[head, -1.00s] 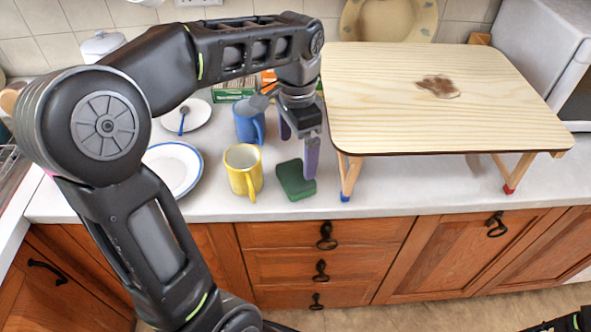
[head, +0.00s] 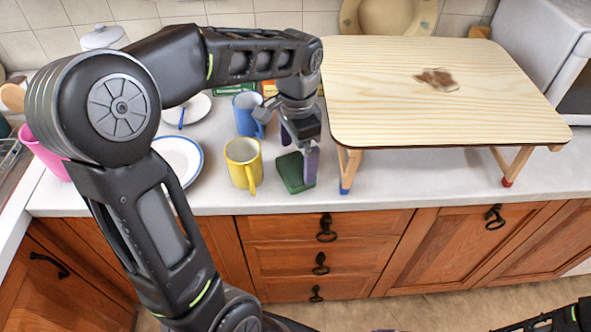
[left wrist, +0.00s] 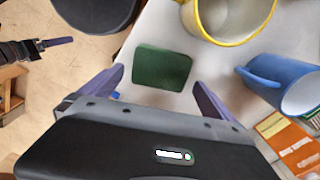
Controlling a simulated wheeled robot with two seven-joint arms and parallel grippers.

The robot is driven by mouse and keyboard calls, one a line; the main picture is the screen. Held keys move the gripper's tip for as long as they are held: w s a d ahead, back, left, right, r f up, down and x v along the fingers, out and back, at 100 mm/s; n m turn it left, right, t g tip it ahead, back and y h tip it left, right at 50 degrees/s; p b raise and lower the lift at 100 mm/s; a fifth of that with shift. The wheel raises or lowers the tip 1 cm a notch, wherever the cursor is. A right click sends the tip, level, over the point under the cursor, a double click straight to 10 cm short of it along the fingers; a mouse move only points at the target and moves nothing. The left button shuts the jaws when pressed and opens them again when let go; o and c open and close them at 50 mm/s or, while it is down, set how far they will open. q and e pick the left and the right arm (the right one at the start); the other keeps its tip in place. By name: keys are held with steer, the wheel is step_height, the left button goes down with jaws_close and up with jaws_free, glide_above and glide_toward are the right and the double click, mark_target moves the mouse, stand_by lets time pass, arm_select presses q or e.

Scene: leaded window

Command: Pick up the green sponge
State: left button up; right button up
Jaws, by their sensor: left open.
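The green sponge (head: 290,172) lies flat on the white counter near its front edge, just right of the yellow mug (head: 243,162). My left gripper (head: 299,152) is open and empty, pointing down over the sponge. One purple finger covers part of the sponge's right side in the head view. In the left wrist view, the sponge (left wrist: 162,68) shows just beyond the two spread fingertips (left wrist: 157,76). My right gripper (left wrist: 48,44) shows small at the left of the left wrist view; its opening is unclear.
A blue mug (head: 247,114) stands behind the yellow one. A white plate (head: 176,158) with a blue rim lies to the left. A wooden bed-tray table (head: 440,105) with a brown stain stands close on the right, its blue-tipped leg (head: 346,178) near the gripper.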

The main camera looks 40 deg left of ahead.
mark_target(298, 167)
arm_select(q)
steer(key=shift+f, duration=1.95)
steer(key=shift+c, duration=0.2)
steer(key=c, duration=1.2)
step_height(298, 167, up, 10)
steer(key=shift+r, duration=0.1)
steer(key=shift+c, duration=0.2)
